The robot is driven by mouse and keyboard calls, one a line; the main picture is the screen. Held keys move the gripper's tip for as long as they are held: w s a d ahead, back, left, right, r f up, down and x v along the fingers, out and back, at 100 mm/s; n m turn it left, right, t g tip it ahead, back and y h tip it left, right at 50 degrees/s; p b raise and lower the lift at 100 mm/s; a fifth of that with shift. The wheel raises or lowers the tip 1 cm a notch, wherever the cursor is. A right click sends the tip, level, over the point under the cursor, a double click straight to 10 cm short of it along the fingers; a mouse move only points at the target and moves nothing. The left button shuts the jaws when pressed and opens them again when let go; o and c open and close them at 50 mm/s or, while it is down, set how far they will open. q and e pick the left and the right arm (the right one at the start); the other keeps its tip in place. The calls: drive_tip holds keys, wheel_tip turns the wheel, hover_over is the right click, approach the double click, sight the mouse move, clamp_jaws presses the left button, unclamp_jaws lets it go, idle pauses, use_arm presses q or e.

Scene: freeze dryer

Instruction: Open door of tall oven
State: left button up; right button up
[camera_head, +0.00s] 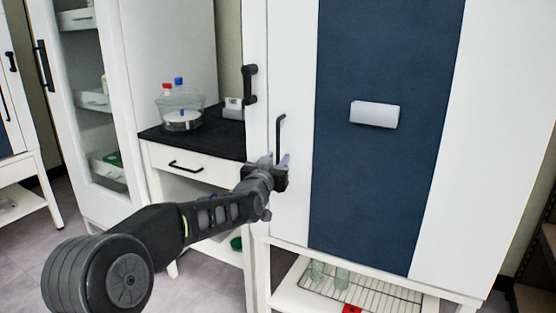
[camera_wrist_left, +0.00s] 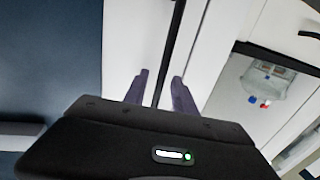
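The tall oven is a white cabinet with a dark blue panel (camera_head: 385,60) on its front; its door looks shut. A thin black vertical handle (camera_head: 280,132) sits near the door's left edge. My left gripper (camera_head: 276,160) is at the lower end of this handle, fingers pointing toward the door. In the left wrist view the two purple-grey fingers (camera_wrist_left: 161,92) are apart, with the dark handle bar (camera_wrist_left: 169,50) between them in the picture. I see a gap on either side of the bar; whether it is fully inside the fingers I cannot tell. My right gripper is out of view.
A black counter (camera_head: 165,136) with a clear vessel (camera_head: 183,113) stands left of the oven. A glass-door cabinet (camera_head: 90,100) is further left. A wire rack (camera_head: 375,288) with small items sits under the oven. Open floor (camera_head: 205,285) shows at lower left.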

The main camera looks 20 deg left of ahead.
use_arm(q)
drive_tip(key=shift+w, duration=0.7)
drive_tip(key=shift+c, duration=0.4)
clamp_jaws()
idle(0.6)
